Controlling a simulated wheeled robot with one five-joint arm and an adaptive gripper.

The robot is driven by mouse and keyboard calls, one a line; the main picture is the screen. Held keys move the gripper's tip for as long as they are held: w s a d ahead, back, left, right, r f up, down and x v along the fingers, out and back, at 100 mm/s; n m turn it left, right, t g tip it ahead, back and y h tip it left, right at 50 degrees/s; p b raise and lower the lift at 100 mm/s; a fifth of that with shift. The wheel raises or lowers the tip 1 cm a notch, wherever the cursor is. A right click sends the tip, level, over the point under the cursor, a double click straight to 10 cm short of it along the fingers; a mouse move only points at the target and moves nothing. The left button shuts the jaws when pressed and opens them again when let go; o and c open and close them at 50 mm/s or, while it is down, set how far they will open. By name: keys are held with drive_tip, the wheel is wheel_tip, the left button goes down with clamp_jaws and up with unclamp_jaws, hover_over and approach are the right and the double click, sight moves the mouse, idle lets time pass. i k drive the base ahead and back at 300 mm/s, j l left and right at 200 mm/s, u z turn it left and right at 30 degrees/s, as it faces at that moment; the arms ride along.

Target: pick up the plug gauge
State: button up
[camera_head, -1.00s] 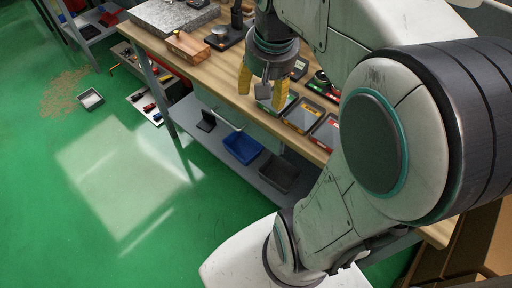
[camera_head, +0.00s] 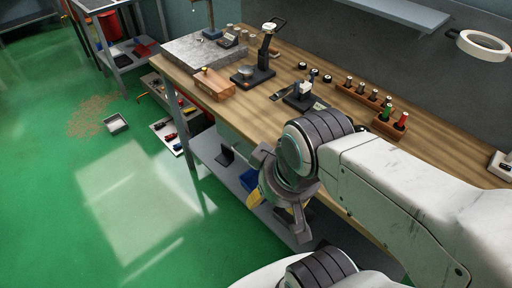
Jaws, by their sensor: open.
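A small wooden block (camera_head: 389,128) on the bench holds upright pieces with a green end (camera_head: 386,112) and a red end (camera_head: 402,120); they may be plug gauges, but I cannot tell for sure. My gripper (camera_head: 277,212) is off the front edge of the bench, well to the left of and nearer than that block. My arm covers part of the bench front.
A longer wooden rack (camera_head: 363,95) with several dark pegs stands behind the block. A dial stand (camera_head: 252,75), a wooden box (camera_head: 213,84) and a granite plate (camera_head: 200,48) stand at the left.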

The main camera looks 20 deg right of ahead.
sight(385, 117)
drive_tip(key=z, duration=1.75)
